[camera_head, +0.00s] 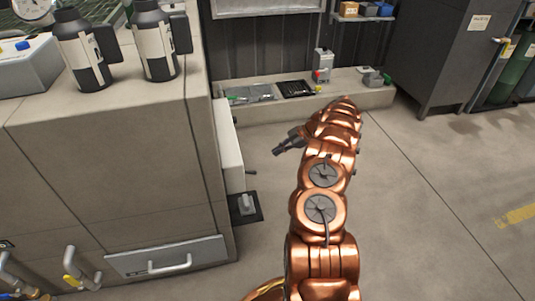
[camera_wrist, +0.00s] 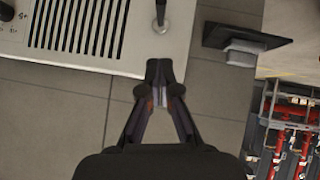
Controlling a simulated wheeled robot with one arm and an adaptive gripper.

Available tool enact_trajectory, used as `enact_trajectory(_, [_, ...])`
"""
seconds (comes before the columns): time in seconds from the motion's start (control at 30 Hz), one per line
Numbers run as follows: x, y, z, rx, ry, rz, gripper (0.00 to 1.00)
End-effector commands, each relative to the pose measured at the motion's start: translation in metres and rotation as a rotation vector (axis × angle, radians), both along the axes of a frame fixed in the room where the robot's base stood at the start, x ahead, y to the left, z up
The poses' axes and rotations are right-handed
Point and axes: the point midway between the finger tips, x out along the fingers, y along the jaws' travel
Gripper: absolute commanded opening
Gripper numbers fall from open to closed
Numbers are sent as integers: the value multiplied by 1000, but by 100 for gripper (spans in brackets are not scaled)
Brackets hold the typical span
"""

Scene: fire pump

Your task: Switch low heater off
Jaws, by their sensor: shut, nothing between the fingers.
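A white vented box, which looks like the heater, sits on the side of the beige cabinet; its edge shows in the head view (camera_head: 229,150), and its slotted face in the wrist view (camera_wrist: 85,25). A dark lever (camera_wrist: 172,18) with a round base sticks out of that face; it also shows in the head view (camera_head: 251,173). My gripper (camera_wrist: 160,68) is shut and empty. Its tips appear just below the lever in the wrist view, apart from it. In the head view my gripper (camera_head: 278,150) is to the upper right of the lever. Any on/off marking is unreadable.
A small grey device on a black plate (camera_head: 245,207) lies low beside the cabinet. A low ledge (camera_head: 375,98) at the back holds a grey switch box (camera_head: 322,66) and trays. Two black bottles (camera_head: 80,48) stand on the cabinet. The floor at right is clear.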

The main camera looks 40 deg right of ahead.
Motion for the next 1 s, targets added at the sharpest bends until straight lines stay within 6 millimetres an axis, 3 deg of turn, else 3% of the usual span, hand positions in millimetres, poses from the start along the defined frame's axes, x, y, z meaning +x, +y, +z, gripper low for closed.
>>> enact_trajectory(0.3, [-11,-19,11,-2,-2,0,0])
enact_trajectory(1.0, [-12,-20,11,0,0,0,0])
